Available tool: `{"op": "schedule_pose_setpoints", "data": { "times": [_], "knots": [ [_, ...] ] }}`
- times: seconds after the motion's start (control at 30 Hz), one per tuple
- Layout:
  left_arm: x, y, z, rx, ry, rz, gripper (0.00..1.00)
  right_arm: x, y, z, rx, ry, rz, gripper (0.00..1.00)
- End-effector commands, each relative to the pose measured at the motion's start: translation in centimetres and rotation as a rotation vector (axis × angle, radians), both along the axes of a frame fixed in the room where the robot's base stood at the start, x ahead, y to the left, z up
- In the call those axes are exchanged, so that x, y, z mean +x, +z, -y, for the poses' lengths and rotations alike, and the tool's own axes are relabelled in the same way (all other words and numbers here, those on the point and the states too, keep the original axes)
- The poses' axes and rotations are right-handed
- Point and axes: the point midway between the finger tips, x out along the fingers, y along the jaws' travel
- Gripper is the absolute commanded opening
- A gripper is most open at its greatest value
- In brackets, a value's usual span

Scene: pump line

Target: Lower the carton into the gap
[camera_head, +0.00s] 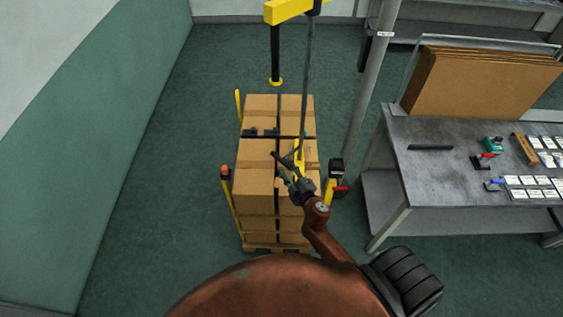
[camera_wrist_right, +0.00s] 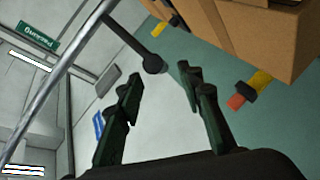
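Brown cartons (camera_head: 255,178) stand packed in a stack on a wooden pallet (camera_head: 262,247) in the head view. I cannot tell which one is the task's carton. A dark seam runs down the middle of the stack; no clear empty gap shows. A black bar (camera_head: 262,133) lies across the top, below a hanging line and yellow handle (camera_head: 299,160). My right gripper (camera_head: 286,172) is over the stack beside that handle. In the wrist view its fingers (camera_wrist_right: 165,115) are apart with nothing between them; a black rod with a round end (camera_wrist_right: 152,65) lies beyond. My left gripper is out of view.
Yellow posts (camera_head: 232,200) with dark and orange fittings flank the stack. A yellow hoist beam (camera_head: 290,9) and a grey pole (camera_head: 370,90) stand behind and to the right. A grey workbench (camera_head: 440,180) is at the right. Floor (camera_head: 150,190) left of the stack is clear.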

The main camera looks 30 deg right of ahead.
Motion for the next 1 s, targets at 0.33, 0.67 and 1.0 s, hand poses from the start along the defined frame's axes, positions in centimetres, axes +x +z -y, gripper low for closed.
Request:
{"op": "schedule_pose_setpoints", "data": {
  "times": [0.33, 0.67, 1.0],
  "knots": [
    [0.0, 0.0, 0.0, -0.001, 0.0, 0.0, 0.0, -5.5, 1.1, -0.5, 0.001, 0.0, -0.001, 0.34],
    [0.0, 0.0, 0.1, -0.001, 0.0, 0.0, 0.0, -6.2, 1.4, -0.6, 0.001, 0.0, 0.0, 0.34],
    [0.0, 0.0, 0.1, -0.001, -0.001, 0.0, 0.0, -6.1, 1.4, -0.6, 0.002, -0.001, 0.0, 0.34]
  ]
}}
